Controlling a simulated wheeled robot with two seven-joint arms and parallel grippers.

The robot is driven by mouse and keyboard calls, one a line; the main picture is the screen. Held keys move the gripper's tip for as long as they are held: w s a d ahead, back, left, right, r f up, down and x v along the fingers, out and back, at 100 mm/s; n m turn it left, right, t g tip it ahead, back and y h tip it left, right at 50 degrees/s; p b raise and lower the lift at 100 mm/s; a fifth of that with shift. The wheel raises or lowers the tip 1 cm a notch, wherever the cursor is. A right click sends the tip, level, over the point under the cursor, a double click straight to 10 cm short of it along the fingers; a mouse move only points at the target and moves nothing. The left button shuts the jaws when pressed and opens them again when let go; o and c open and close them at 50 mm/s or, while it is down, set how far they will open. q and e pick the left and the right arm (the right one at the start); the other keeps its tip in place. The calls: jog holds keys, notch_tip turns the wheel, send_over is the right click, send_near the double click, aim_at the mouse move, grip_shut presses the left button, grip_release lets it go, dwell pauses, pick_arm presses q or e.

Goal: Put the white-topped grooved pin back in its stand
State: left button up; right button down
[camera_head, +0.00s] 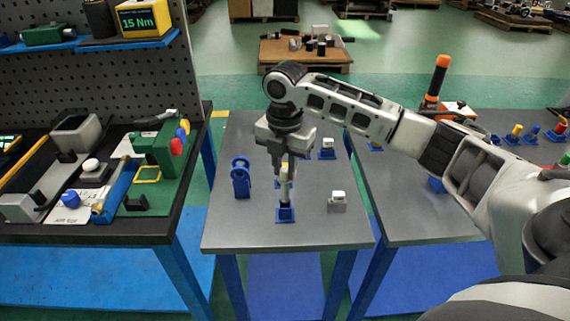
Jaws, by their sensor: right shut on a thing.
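My right gripper (285,172) points down over the middle of the grey table, shut on an upright pin (285,190). The pin's upper part is pale and partly hidden between the fingers; its lower part is darker. A small blue stand (285,214) is on the table right under the pin. The pin's lower end meets the stand in the picture, but I cannot tell whether it is inside it or just above or in front. My left gripper is not in view.
A blue wheeled fixture (240,178) stands left of the gripper. A grey block with a white top (337,202) stands to the right. Another white-topped piece in a blue base (327,148) is farther back. The table's front (285,240) is clear.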

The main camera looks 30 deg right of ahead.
aim_at(285, 181)
jog(key=shift+f, duration=1.05)
jog(key=shift+f+b, duration=0.5)
jog(key=shift+f, duration=0.8)
jog(key=c, duration=1.2)
grip_release()
jog(key=shift+r, duration=0.15)
notch_tip(285, 181, up, 2)
jog(key=p, duration=0.2)
jog(key=shift+r+p, duration=0.25)
jog(key=shift+p, duration=0.05)
jog(key=shift+r, duration=1.15)
